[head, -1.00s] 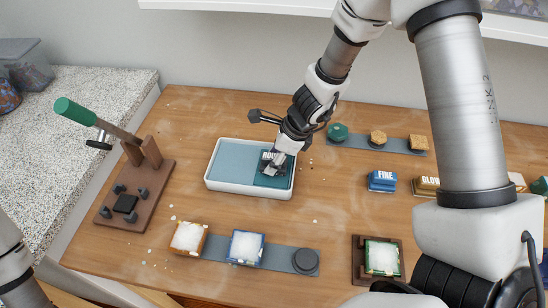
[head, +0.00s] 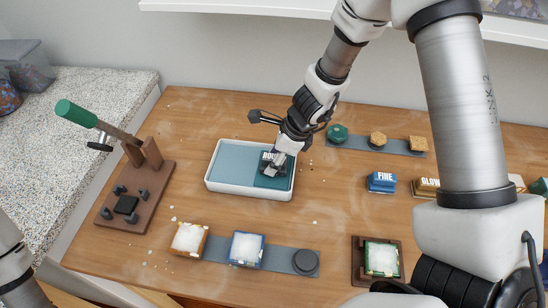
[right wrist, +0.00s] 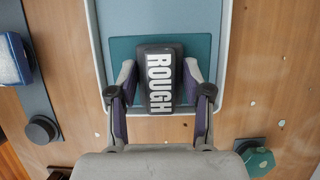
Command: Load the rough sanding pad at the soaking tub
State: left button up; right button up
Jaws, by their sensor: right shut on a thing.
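The rough sanding pad (right wrist: 160,80) is a dark block with white "ROUGH" lettering. My right gripper (right wrist: 160,88) is shut on it, with one finger on each long side. In the head view my right gripper (head: 275,168) holds the pad over the dark teal patch at the right end of the soaking tub (head: 214,184). The tub is a white-rimmed tray with a light blue floor, and its rim also shows in the right wrist view (right wrist: 97,60). I cannot tell whether the pad touches the tub floor. My left gripper is out of view; only part of my left arm shows.
A clamp press with a green handle (head: 76,113) stands left of the tub. In front is a grey strip (head: 215,247) with two white-topped blocks and a dark puck (head: 306,261).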

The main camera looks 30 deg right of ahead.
aim_at(265, 155)
notch_tip(265, 155, up, 7)
jog(key=p, duration=0.5)
jog(key=shift+f, duration=0.25)
dwell(0.3)
